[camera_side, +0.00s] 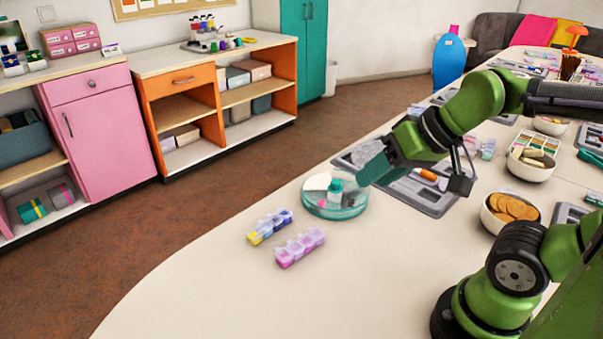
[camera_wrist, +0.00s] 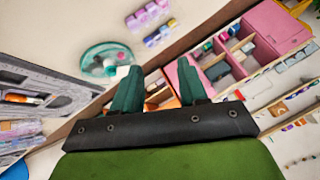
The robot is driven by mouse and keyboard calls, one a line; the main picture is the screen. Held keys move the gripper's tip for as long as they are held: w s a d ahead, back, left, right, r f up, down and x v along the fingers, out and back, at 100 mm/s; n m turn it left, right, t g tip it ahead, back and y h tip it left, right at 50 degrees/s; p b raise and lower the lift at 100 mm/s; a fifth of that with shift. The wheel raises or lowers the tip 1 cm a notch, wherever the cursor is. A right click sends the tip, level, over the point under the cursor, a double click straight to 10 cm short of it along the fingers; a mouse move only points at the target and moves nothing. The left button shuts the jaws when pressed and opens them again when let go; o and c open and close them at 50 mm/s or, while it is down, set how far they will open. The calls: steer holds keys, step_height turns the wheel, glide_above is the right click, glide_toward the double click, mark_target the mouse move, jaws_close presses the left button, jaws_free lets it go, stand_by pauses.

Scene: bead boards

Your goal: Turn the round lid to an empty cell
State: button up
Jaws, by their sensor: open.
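The round box (camera_side: 318,210) is clear teal and stands on the table at the left of my arm in the side view. Its lid (camera_side: 318,184) looks pale on top, with a small teal knob (camera_side: 335,186) near the middle. A bit of pink shows inside; the cells are too small to tell apart. In the wrist view the round box (camera_wrist: 92,66) is at the upper left, left of my fingers. My gripper (camera_side: 366,174) is open and empty, just right of and slightly above the box, apparently not touching the knob. The wrist view shows its two teal fingers (camera_wrist: 158,80) spread.
Two small bead boxes, one blue and yellow (camera_side: 269,226) and one pink-purple (camera_side: 300,248), lie in front of the round box. A grey board (camera_side: 432,199) lies beneath my arm. Bowls (camera_side: 509,211) stand at the right. The front left of the table is clear.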

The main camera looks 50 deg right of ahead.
steer(key=shift+o, duration=1.2)
steer(key=shift+d+f, duration=0.15)
steer(key=shift+f, duration=0.1)
steer(key=m+g+h, duration=0.1)
steer(key=g+h, duration=0.1)
steer(key=g, duration=0.5)
glide_above(336, 181)
steer(key=shift+f, duration=1.65)
step_height(336, 181, down, 16)
steer(key=shift+s+f, duration=0.1)
steer(key=shift+f, duration=0.15)
steer(key=shift+c, duration=0.5)
jaws_close()
